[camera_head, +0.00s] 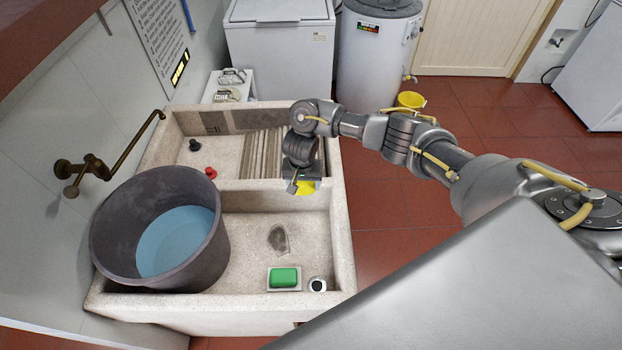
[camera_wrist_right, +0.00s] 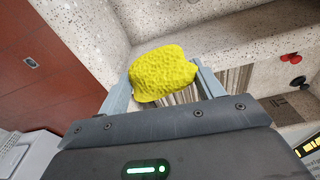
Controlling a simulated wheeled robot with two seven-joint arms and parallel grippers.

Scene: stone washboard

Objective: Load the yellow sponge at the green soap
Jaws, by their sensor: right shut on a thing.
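The yellow sponge (camera_wrist_right: 162,74) is held between the two fingers of my right gripper (camera_wrist_right: 163,88). In the head view the sponge (camera_head: 306,188) shows partly below my right gripper (camera_head: 298,185), over the stone divider of the washboard sink. Most of it is hidden there by the gripper. The green soap (camera_head: 284,277) lies on a small pale dish at the near edge of the stone sink, below and left of the sponge in the head view and clearly apart from it. My left gripper is not in view.
A large dark tub (camera_head: 160,232) of water fills the sink's left side. A small dark-topped round item (camera_head: 317,284) stands right of the soap. A red stopper (camera_head: 210,172) and a black knob (camera_head: 194,145) lie in the far basin beside the ribbed washboard (camera_head: 262,153). A brass tap (camera_head: 95,168) juts from the wall.

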